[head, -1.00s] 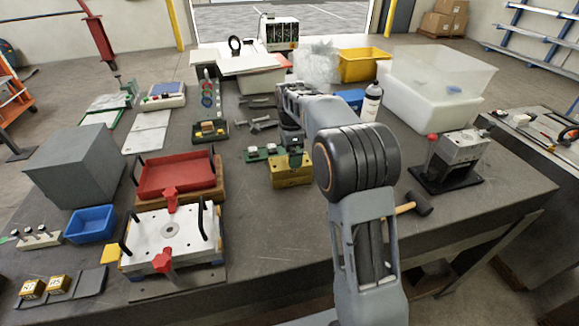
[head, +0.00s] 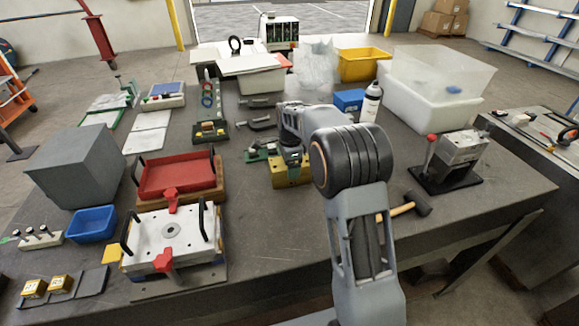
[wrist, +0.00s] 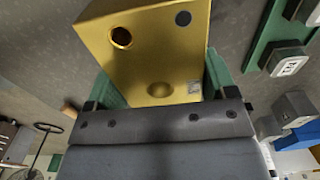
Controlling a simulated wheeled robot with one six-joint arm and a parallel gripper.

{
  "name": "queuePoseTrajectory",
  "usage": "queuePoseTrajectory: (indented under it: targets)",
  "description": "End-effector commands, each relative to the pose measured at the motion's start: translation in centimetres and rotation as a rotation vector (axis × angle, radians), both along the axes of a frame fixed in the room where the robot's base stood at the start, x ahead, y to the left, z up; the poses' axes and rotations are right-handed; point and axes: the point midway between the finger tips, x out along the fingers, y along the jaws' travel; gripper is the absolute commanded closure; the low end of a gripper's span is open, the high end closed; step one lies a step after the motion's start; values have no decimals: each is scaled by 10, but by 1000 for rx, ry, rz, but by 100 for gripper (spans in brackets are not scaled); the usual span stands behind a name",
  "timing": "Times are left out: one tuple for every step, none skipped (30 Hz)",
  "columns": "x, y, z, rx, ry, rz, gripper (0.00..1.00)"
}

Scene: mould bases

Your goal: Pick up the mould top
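A gold block (head: 291,174) sits on the workbench near the middle in the head view. I take it for the mould top, but cannot be sure. It fills the upper middle of the wrist view (wrist: 155,50), showing a round hole, a dark round spot, a shallow dimple and a small label. My gripper (head: 291,155) is right at the block, over its top in the head view. Green parts show on both sides of the block in the wrist view.
A green plate (head: 258,154) with pale cubes lies just left of the block. A red tray (head: 176,176) and a white plate fixture (head: 172,236) stand to the left. A hammer (head: 405,207) and a lever press (head: 452,165) are to the right. The front middle bench is clear.

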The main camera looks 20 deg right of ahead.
Motion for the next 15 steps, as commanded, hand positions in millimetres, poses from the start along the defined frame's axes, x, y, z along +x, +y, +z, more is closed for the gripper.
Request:
queuePoseTrajectory:
  targets:
    - [0,0,0,0,0,0,27]
    - [0,0,0,0,0,0,30]
    - [0,0,0,0,0,0,34]
    - [0,0,0,0,0,0,36]
    - [0,0,0,0,0,0,39]
    - [0,0,0,0,0,0,43]
    - [0,0,0,0,0,0,46]
    - [0,0,0,0,0,0,49]
    - [0,0,0,0,0,0,53]
    - [0,0,0,0,0,0,56]
    - [0,0,0,0,0,0,58]
    - [0,0,0,0,0,0,62]
    - [0,0,0,0,0,0,65]
    - [0,0,0,0,-1,0,68]
    - [0,0,0,0,-1,0,72]
